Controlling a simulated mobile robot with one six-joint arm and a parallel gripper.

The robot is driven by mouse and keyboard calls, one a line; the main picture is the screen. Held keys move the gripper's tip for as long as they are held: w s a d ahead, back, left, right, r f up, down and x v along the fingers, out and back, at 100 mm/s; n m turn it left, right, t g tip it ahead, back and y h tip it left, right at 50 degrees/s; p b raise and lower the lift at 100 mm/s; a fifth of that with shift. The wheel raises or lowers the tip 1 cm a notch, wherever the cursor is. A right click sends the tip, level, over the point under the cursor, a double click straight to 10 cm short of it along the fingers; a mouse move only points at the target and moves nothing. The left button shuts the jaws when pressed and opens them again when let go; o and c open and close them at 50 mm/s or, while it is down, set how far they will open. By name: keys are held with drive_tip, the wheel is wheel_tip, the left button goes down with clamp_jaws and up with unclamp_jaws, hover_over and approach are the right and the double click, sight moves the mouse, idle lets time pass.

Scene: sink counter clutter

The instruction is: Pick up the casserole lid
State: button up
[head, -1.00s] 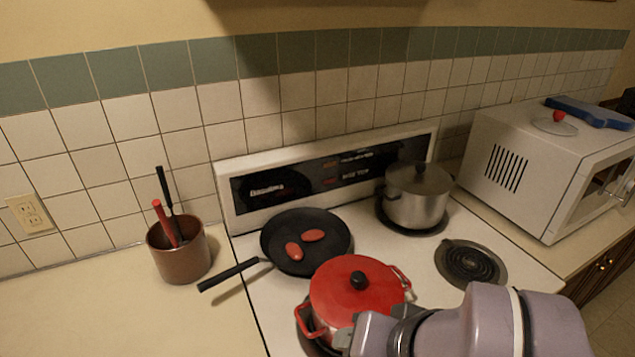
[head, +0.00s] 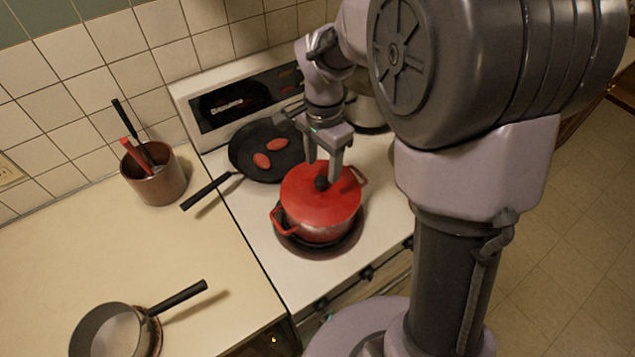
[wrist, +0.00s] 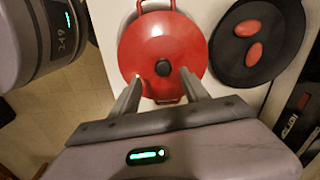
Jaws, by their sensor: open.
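The red casserole lid (head: 305,207) lies on the red casserole (head: 325,238) on the front left burner, with a black knob (head: 321,184) at its middle. In the wrist view the lid (wrist: 140,48) is at top centre, and its knob (wrist: 163,68) shows near the fingertips. My gripper (head: 323,170) points down over the lid, open. In the wrist view my gripper (wrist: 160,77) has its two fingers apart on either side of the knob. Whether the fingertips touch the lid I cannot tell.
A black frying pan (head: 246,142) with two red oval pieces stands just behind the casserole. A steel pot (head: 366,112) is partly hidden behind my arm. A brown utensil crock (head: 157,180) and a saucepan (head: 100,325) stand on the left counter, which is otherwise clear.

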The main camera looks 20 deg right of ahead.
sight(321, 179)
drive_tip(key=f, duration=0.2)
drive_tip(key=f+b, duration=0.1)
drive_tip(key=f, duration=0.1)
drive_tip(key=f+b, duration=0.1)
drive_tip(key=f, duration=0.1)
drive_tip(key=shift+w+f, duration=0.3)
drive_tip(key=shift+f, duration=0.1)
drive_tip(key=shift+r, duration=0.1)
drive_tip(key=shift+c, duration=0.4)
clamp_jaws()
idle(0.4)
